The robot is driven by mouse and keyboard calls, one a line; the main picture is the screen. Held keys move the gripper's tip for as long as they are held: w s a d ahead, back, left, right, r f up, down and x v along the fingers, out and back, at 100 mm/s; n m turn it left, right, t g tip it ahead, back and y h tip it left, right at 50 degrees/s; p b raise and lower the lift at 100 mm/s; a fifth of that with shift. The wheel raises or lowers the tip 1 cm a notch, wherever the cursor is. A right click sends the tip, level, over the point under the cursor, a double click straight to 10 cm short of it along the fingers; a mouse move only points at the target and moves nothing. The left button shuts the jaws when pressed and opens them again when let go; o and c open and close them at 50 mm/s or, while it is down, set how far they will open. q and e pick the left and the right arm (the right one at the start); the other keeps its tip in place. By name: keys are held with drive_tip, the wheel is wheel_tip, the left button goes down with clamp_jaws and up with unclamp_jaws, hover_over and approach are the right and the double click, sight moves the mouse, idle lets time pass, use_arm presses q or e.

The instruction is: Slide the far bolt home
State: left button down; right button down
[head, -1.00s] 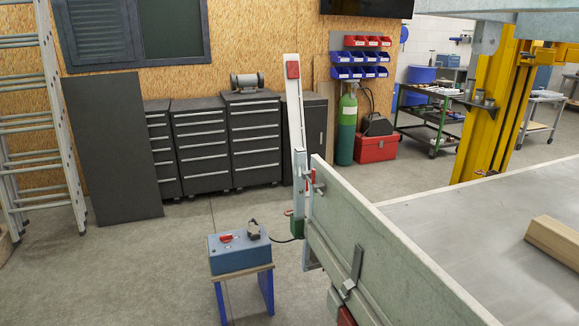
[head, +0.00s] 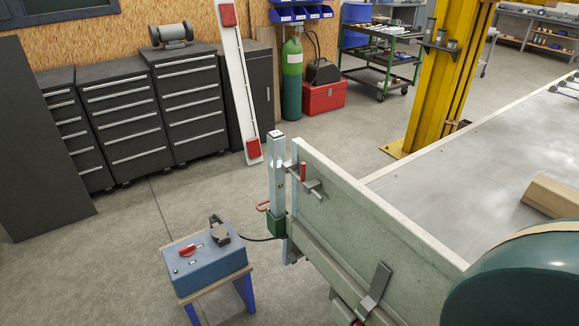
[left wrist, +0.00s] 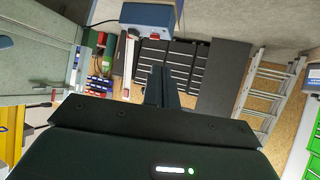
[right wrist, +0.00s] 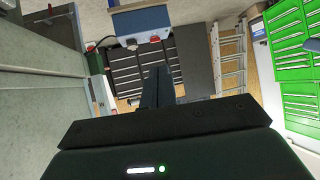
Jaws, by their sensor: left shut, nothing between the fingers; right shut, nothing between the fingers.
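The far bolt (head: 303,172), with a red handle, sits high on the far end of the grey trailer side panel (head: 370,225), beside the upright corner post (head: 277,175). How far its bar reaches into the post is too small to tell. My left gripper (left wrist: 158,72) shows in the left wrist view, shut and empty, with the panel off to its left. My right gripper (right wrist: 157,75) shows in the right wrist view, also shut and empty, with a grey panel at the left. Neither gripper shows in the head view, and neither touches the bolt.
A blue box (head: 207,270) with a red switch stands on a small stool left of the post, with a cable running towards the post. A metal latch (head: 375,285) sits nearer on the panel. A wooden block (head: 552,195) lies on the trailer bed. Open floor lies left.

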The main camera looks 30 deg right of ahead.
sight(304, 170)
drive_tip(key=w+d+r+m+t+h+b, duration=0.1)
drive_tip(key=w+d+r+m+t+h, duration=0.1)
drive_tip(key=w+d+r+m, duration=0.4)
drive_tip(key=w+d+r+m+t+h+b, duration=0.1)
drive_tip(key=w+d+r+m+t+h, duration=0.2)
drive_tip(key=d+r+m, duration=0.8)
drive_tip(key=w+d+m+t, duration=0.2)
drive_tip(key=w+m, duration=0.1)
drive_tip(key=m, duration=0.2)
drive_tip(key=shift+w+d, duration=0.2)
drive_tip(key=shift+d, duration=0.2)
drive_tip(key=w, duration=0.4)
drive_tip(key=w+d+p, duration=0.1)
drive_tip(key=w, duration=0.9)
drive_tip(key=shift+d, duration=0.25)
